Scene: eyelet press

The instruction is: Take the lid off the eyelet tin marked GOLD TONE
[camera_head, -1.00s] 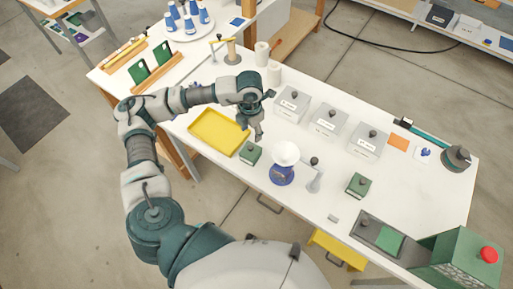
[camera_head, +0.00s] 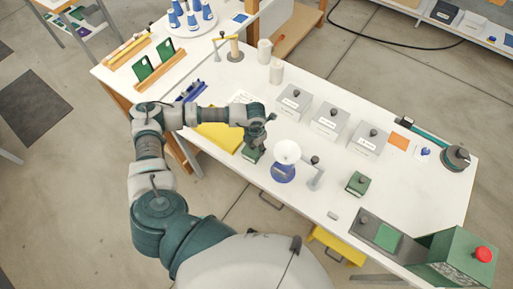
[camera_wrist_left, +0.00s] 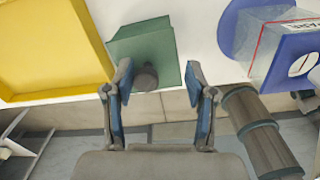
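Three grey lidded tins with dark knobs and white labels stand in a row at the back of the table: a left one (camera_head: 292,103), a middle one (camera_head: 329,122) and a right one (camera_head: 367,140). Their labels are too small to read, so I cannot tell which is GOLD TONE. My left gripper (camera_head: 257,140) is just above a small green box (camera_head: 250,155), in front of the left tin. In the left wrist view the left gripper (camera_wrist_left: 160,105) is open, with the green box (camera_wrist_left: 145,45) and its dark knob (camera_wrist_left: 146,78) ahead between the fingers. My right gripper is not seen.
A yellow tray (camera_head: 222,138) lies left of the green box. Another green box (camera_head: 358,184) and a green machine with a red button (camera_head: 483,254) are farther right.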

